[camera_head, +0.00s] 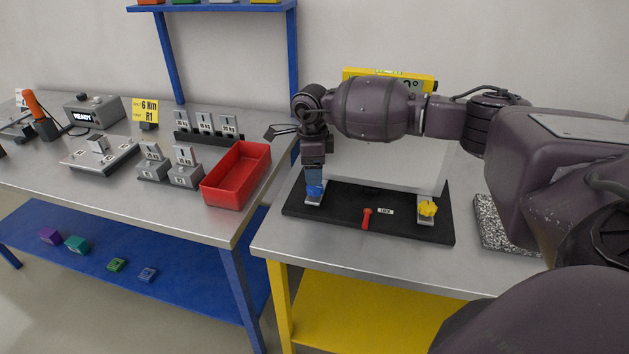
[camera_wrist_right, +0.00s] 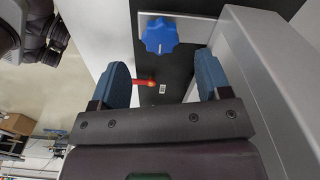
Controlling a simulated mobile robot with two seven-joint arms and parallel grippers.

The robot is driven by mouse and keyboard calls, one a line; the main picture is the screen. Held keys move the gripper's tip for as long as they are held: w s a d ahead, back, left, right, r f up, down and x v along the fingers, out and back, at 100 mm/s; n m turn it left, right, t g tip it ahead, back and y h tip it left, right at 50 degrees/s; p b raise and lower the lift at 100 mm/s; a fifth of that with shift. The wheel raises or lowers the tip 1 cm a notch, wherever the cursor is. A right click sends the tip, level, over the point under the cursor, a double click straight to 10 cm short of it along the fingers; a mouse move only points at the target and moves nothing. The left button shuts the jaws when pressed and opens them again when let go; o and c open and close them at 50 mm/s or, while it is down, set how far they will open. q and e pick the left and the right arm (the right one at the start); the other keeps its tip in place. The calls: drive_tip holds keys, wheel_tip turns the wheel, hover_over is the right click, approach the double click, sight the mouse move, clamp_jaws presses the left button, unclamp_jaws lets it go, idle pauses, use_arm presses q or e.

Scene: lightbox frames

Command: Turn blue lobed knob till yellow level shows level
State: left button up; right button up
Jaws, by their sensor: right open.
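The blue lobed knob (camera_head: 315,192) stands on a light plate at the left end of a black base on the right-hand bench. It also shows in the right wrist view (camera_wrist_right: 160,35), beyond the fingertips. My right gripper (camera_head: 314,177) points down just above the knob; its blue fingers (camera_wrist_right: 163,75) are apart with nothing between them. I cannot tell whether they touch the knob. The yellow level (camera_head: 415,83) sits at the top of the pale tilted plate (camera_head: 415,160), partly hidden by my right arm; its bubble is unreadable. My left gripper is out of view.
A yellow lobed knob (camera_head: 427,209) and a red lever (camera_head: 366,218) are on the black base (camera_head: 330,214). A speckled stone block (camera_head: 490,222) lies to the right. A red tray (camera_head: 237,175) and grey devices stand on the left bench. The bench front is clear.

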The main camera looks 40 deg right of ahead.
sight(313, 187)
drive_tip(key=shift+r, duration=2.35)
drive_tip(key=shift+a, duration=0.1)
